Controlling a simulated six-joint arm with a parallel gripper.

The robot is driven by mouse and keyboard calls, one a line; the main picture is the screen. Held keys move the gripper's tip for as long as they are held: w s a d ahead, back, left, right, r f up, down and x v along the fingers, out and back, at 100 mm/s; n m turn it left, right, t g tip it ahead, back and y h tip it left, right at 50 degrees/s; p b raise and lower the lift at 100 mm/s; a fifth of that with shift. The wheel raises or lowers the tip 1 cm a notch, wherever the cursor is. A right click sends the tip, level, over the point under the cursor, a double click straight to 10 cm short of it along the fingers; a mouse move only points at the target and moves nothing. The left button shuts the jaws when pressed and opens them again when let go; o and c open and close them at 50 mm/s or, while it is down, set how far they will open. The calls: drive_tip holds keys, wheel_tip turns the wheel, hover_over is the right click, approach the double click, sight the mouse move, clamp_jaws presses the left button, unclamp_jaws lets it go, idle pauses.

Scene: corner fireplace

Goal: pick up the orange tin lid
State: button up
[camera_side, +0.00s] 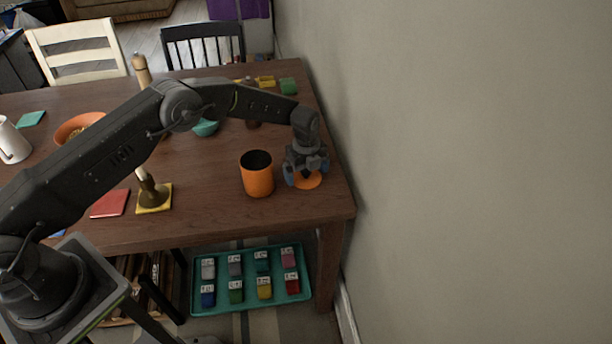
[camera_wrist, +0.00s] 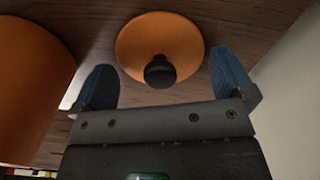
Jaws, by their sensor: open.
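The orange tin lid (camera_side: 308,182) lies on the wooden table near its right front corner. It is a round disc with a dark knob, seen clearly in the wrist view (camera_wrist: 183,38). My gripper (camera_side: 306,176) is right above the lid, fingers pointing down. In the wrist view my gripper (camera_wrist: 163,80) is open, with its blue fingers apart and the dark knob between them, just beyond the fingertip line. I cannot tell whether the fingers touch the lid. An open orange tin (camera_side: 257,174) stands upright just left of the lid; it also shows in the wrist view (camera_wrist: 30,90).
The wall (camera_side: 450,170) rises close to the table's right edge. On the table (camera_side: 215,220) are a yellow coaster (camera_side: 163,205), a red coaster (camera_side: 109,204), an orange bowl (camera_side: 72,126) and a teal bowl (camera_side: 206,128). A teal tray (camera_side: 205,305) with several small blocks sits below.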

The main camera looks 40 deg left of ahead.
drive_tip(key=shift+f, duration=0.2)
drive_tip(key=c, duration=0.6)
drive_tip(key=shift+r, duration=0.1)
drive_tip(key=shift+r, duration=0.3)
drive_tip(key=r, duration=0.9)
drive_tip(key=shift+s+a+r, duration=0.15)
drive_tip(key=shift+a+r, duration=0.15)
drive_tip(key=shift+r, duration=0.05)
drive_tip(key=s+a+r, duration=0.6)
drive_tip(key=s+a, duration=0.2)
drive_tip(key=s, duration=0.1)
drive_tip(key=shift+s+f, duration=0.15)
drive_tip(key=shift+f, duration=1.35)
drive_tip(key=shift+s+f, duration=0.1)
drive_tip(key=shift+f, duration=1.35)
